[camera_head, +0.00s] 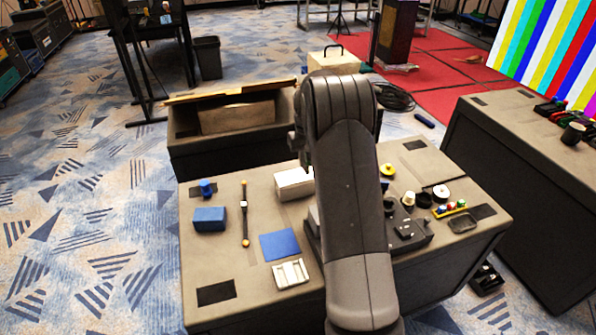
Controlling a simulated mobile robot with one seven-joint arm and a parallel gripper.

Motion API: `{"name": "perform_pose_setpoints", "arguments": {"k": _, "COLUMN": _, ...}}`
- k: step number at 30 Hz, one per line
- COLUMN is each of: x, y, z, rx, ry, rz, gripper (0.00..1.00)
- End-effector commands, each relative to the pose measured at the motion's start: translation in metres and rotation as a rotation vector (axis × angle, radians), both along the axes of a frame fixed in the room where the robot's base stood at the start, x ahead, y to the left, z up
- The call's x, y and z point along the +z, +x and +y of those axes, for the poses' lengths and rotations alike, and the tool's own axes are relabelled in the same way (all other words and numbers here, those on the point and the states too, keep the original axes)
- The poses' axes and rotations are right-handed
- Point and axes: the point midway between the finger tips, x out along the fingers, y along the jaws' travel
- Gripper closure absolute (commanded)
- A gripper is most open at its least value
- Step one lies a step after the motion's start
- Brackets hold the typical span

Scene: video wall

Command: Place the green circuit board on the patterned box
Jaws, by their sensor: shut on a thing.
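My arm fills the middle of the view. My gripper (306,167) is mostly hidden behind it; only a small part shows at its left edge, just above the right end of a white box (291,183). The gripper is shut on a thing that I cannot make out. I see no green circuit board; it may be hidden behind my arm. I cannot tell which thing is the patterned box, as no pattern is clear on any box from here.
The grey table (213,262) holds a blue box (209,219), a blue sheet (280,245), a white bracket-like piece (291,274) and a black device (408,232). A dark crate (200,157) stands behind, and another grey table (520,135) at right. The table's front left is clear.

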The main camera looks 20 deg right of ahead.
Motion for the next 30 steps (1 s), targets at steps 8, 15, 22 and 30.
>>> {"name": "perform_pose_setpoints", "arguments": {"k": 8, "x": -0.017, "y": 0.017, "z": 0.021, "rx": 0.000, "ry": 0.000, "rz": 0.000, "gripper": 1.00}}
{"name": "perform_pose_setpoints", "arguments": {"k": 15, "x": -0.047, "y": 0.017, "z": 0.021, "rx": 0.000, "ry": 0.000, "rz": 0.002, "gripper": 1.00}}
{"name": "perform_pose_setpoints", "arguments": {"k": 22, "x": -0.056, "y": 0.018, "z": 0.021, "rx": 0.000, "ry": -0.001, "rz": -0.001, "gripper": 1.00}}
{"name": "perform_pose_setpoints", "arguments": {"k": 30, "x": -0.059, "y": 0.017, "z": 0.021, "rx": -0.001, "ry": 0.000, "rz": -0.001, "gripper": 0.82}}
